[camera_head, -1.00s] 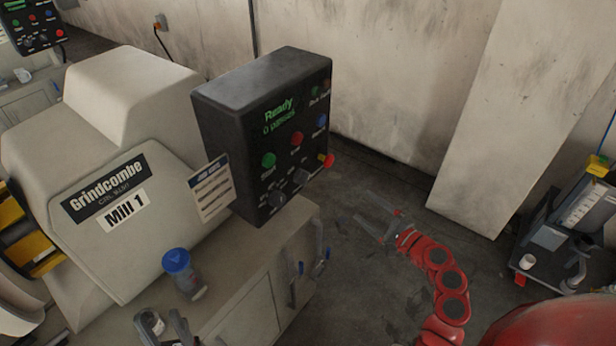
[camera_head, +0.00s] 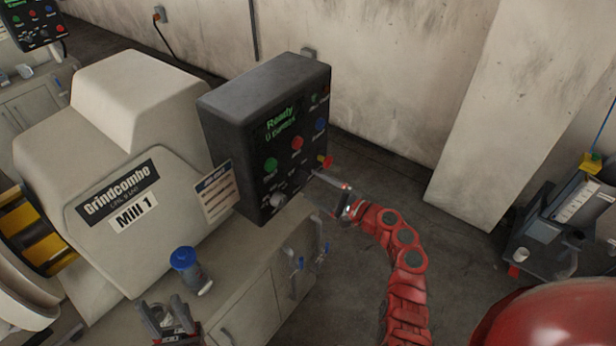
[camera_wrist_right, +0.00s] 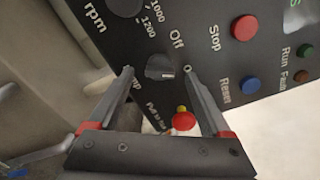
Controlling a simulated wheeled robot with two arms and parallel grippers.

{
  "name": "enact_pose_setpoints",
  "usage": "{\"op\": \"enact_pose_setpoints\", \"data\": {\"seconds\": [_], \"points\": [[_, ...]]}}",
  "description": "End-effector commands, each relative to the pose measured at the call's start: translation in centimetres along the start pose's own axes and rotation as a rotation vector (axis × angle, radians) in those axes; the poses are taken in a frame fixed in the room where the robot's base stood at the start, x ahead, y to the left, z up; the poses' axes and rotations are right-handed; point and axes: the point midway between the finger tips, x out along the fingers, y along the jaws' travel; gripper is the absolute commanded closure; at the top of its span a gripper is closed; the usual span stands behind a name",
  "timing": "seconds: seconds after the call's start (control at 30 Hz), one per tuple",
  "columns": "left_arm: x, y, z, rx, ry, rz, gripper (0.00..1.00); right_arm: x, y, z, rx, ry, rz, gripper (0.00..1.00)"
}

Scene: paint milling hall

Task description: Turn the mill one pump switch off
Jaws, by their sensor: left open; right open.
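The black Mill 1 control box (camera_head: 245,105) stands beside the pale mill housing, its screen reading Ready. The pump switch (camera_wrist_right: 160,67) is a dark rotary knob with a small pale mark, close to the word Off in the right wrist view. My right gripper (camera_wrist_right: 158,72) is open, its fingers on either side of the knob; I cannot tell whether they touch it. In the head view my right gripper (camera_head: 318,184) is at the panel's lower right and partly hides this switch. My left gripper (camera_head: 170,318) is open and empty at the lower edge.
A red mushroom button on yellow (camera_wrist_right: 183,119) sits close to the right gripper's fingers. Stop (camera_wrist_right: 244,28) and Reset (camera_wrist_right: 250,84) buttons and the rpm knob (camera_wrist_right: 124,5) are nearby. A blue-lidded jar (camera_head: 186,265) stands on the bench.

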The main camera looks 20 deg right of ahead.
Motion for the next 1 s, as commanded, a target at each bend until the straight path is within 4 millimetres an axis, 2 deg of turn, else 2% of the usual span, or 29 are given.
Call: {"op": "enact_pose_setpoints", "data": {"seconds": [0.03, 0.2, 0.57, 1.0], "points": [[0.5, 0.0, -0.1, 0.000, 0.000, 0.000, 0.50, 0.9, -0.3, 0.2, 0.001, -0.001, 0.001, 0.18], [0.9, 0.0, -0.1, 0.000, 0.000, 0.000, 0.50, 2.6, -0.1, 0.0, 0.000, 0.000, 0.000, 0.18], [0.9, -0.1, -0.1, 0.000, 0.000, 0.000, 0.50, 3.1, 0.0, -0.1, -0.001, 0.002, -0.001, 0.18], [0.9, -0.1, -0.1, 0.000, 0.000, 0.000, 0.50, 3.1, 0.0, -0.1, -0.001, 0.002, -0.001, 0.95]]}}
